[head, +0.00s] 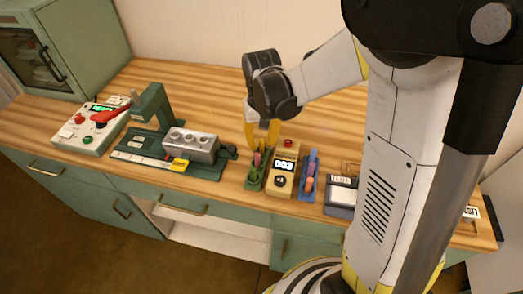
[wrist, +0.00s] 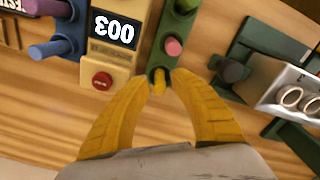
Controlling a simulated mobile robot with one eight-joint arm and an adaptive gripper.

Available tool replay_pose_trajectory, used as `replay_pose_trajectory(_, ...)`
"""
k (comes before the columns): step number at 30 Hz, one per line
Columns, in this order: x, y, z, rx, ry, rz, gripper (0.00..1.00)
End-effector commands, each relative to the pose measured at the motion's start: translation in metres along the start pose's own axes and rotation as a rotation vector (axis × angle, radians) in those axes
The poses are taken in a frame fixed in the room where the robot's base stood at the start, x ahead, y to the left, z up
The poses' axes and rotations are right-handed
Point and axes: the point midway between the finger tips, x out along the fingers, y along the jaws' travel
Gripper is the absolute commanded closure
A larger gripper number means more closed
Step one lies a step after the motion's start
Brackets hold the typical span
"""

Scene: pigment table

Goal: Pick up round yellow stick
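The round yellow stick (wrist: 159,82) stands in the end hole of a green rack (wrist: 165,48), seen in the wrist view. My gripper (wrist: 161,78) has its two yellow fingers drawn together at the tips, one on each side of the stick, and looks shut on it. The stick is still at the rack. In the head view my gripper (head: 262,134) points down over the green rack (head: 254,182); the stick cannot be made out there against the yellow fingers. A pink stick (wrist: 173,46) stands in the same rack beside the yellow one.
A beige device (head: 283,170) reading 003 stands close beside the green rack. Beyond it are a blue rack (head: 308,178) with sticks and a dark tester box (head: 341,195). A green press with a grey block (head: 191,145) stands left. The wood behind is clear.

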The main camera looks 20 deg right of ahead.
Motion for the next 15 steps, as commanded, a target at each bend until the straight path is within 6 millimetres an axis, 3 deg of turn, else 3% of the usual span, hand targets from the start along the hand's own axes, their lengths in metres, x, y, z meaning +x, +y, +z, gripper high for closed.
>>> replay_pose_trajectory(5, -0.0009, 0.0001, 0.0001, 0.000, 0.000, 0.000, 0.73)
replay_pose_trajectory(8, -0.0010, 0.0001, 0.0001, 0.000, 0.000, 0.000, 1.00)
replay_pose_trajectory(15, -0.0011, 0.0001, 0.0000, 0.000, 0.000, 0.000, 1.00)
